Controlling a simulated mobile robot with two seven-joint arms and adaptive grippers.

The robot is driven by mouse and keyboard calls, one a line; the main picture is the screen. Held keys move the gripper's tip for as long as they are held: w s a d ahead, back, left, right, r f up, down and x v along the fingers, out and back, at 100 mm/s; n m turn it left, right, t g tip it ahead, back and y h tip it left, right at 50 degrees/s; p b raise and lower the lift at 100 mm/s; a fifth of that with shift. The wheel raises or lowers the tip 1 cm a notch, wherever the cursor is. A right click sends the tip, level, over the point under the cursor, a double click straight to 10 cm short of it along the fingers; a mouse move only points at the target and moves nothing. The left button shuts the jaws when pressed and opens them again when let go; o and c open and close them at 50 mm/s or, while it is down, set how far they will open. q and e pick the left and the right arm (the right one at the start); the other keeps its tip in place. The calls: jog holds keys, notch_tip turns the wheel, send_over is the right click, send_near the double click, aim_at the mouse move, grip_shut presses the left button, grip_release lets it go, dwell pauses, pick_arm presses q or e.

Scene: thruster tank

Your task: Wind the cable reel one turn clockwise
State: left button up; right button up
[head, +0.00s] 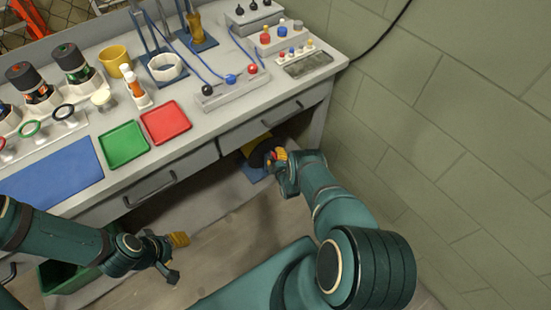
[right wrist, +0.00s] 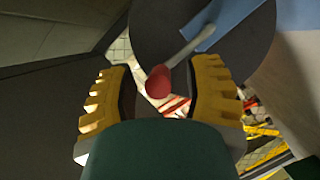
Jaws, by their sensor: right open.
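The cable reel (head: 258,154) stands in the open bay under the bench, partly hidden by my right gripper (head: 276,156). In the right wrist view the reel shows as a large dark grey disc (right wrist: 185,28). A pale crank arm (right wrist: 190,46) runs across it to a red knob (right wrist: 158,82). My right gripper's yellow-padded fingers (right wrist: 161,68) are open on either side of the knob, with gaps on both sides. My left gripper (head: 177,257) is open and empty, low in front of the bench, far from the reel.
The bench top holds a green tray (head: 124,145), a red tray (head: 166,122), a yellow mug (head: 115,60) and several fittings. Drawers with handles (head: 150,190) sit above the bay. A block wall (head: 440,130) closes the right side. A green bin (head: 68,277) stands at lower left.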

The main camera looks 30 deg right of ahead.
jog(key=shift+w, duration=0.1)
grip_shut()
dwell(0.4)
